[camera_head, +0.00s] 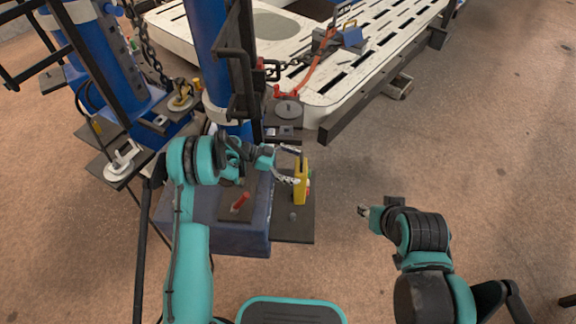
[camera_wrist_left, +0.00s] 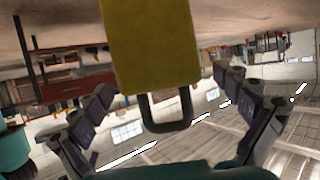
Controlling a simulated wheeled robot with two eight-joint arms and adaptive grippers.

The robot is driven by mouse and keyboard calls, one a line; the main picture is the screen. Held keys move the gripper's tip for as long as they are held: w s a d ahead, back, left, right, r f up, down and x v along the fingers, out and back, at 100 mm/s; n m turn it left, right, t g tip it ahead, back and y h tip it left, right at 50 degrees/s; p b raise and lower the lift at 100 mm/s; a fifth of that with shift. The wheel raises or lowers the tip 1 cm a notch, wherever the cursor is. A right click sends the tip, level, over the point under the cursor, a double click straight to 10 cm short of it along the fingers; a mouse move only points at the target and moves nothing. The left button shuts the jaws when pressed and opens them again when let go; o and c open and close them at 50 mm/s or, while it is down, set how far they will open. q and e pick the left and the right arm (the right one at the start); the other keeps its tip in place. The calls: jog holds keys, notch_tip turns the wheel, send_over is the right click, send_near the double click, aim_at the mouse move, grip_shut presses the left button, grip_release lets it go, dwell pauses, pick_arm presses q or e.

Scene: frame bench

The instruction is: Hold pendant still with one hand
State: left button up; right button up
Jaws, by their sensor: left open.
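The pendant is a yellow box (camera_head: 301,188) with a dark loop on its upper end, at the right edge of the bench in the head view. In the left wrist view the yellow box (camera_wrist_left: 150,45) fills the upper middle, its loop pointing toward my palm. My left gripper (camera_head: 288,165) is at the pendant's upper end. Its fingers are spread, one on each side of the pendant and loop, with visible gaps. My right gripper (camera_head: 364,211) is to the right of the pendant, above the floor and away from it; its small fingers do not show clearly.
A blue bench block (camera_head: 240,238) with a red-handled item (camera_head: 240,201) lies below my left arm. A dark plate (camera_head: 293,228) lies under the pendant. Blue posts and chains stand behind at left. A white slotted frame table (camera_head: 330,95) is behind. Floor at right is free.

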pick_arm(q)
jog(key=shift+x, duration=0.85)
jog(key=shift+r, duration=0.1)
jog(key=c, duration=1.7)
